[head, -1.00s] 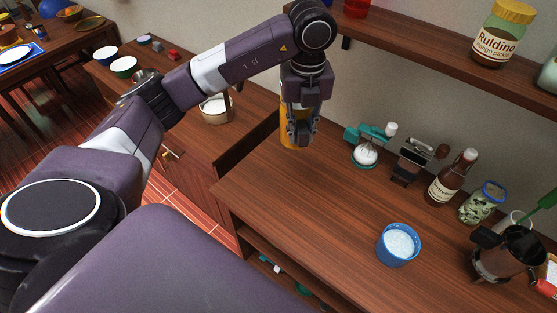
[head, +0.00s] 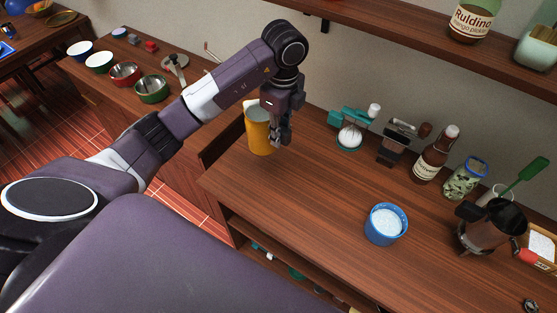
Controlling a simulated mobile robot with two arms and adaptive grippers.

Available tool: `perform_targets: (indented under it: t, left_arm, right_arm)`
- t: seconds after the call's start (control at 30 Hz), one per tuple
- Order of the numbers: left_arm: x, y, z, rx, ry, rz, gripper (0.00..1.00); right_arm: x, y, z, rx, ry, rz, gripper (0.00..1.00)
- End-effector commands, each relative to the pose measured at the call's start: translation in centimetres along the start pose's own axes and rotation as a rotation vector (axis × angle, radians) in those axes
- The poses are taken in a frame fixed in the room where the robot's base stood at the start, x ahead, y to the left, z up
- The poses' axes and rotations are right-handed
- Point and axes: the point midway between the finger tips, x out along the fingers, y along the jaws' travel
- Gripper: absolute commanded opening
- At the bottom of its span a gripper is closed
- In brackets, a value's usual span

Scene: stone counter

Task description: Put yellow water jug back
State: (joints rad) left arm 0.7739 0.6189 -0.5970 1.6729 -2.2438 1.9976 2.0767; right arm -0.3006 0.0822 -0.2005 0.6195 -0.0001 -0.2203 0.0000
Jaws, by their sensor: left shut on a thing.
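The yellow water jug (head: 258,134) is upright near the left end of the wooden counter (head: 300,190), with a pale top. My left gripper (head: 283,138) reaches down from above at the jug's right side and is shut on it. The fingers cover part of the jug's right side, where a handle could be hidden. I cannot tell whether the jug's base touches the counter or hangs just above it. My right gripper is not in view.
Right of the jug stand a teal-and-white device (head: 350,130), a dark device (head: 397,142), a brown bottle (head: 432,160) and a jar (head: 464,178). A blue cup (head: 385,225) stands nearer the front. A shelf (head: 400,30) overhangs the back. The counter between jug and cup is clear.

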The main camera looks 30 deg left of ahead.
Motion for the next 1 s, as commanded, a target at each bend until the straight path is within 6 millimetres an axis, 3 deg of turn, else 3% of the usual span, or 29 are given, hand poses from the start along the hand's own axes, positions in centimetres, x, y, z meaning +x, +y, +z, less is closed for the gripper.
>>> perform_targets:
  t: [0.03, 0.3, 0.73, 1.0]
  left_arm:
    - [1.6, 0.2, -0.2, 0.0, 0.004, 0.007, 0.0]
    - [6.6, 0.1, -0.2, 0.002, 0.0, 0.001, 0.0]
    - [11.4, 0.0, -0.4, 0.001, 0.001, 0.0, 0.0]
    - [12.1, 0.0, -0.4, 0.002, -0.001, -0.003, 0.0]
  right_arm:
    - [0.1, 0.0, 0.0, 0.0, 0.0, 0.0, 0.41]
    - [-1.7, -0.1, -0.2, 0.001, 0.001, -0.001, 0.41]
    - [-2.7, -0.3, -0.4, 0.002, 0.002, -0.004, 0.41]
    - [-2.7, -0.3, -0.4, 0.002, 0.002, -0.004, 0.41]
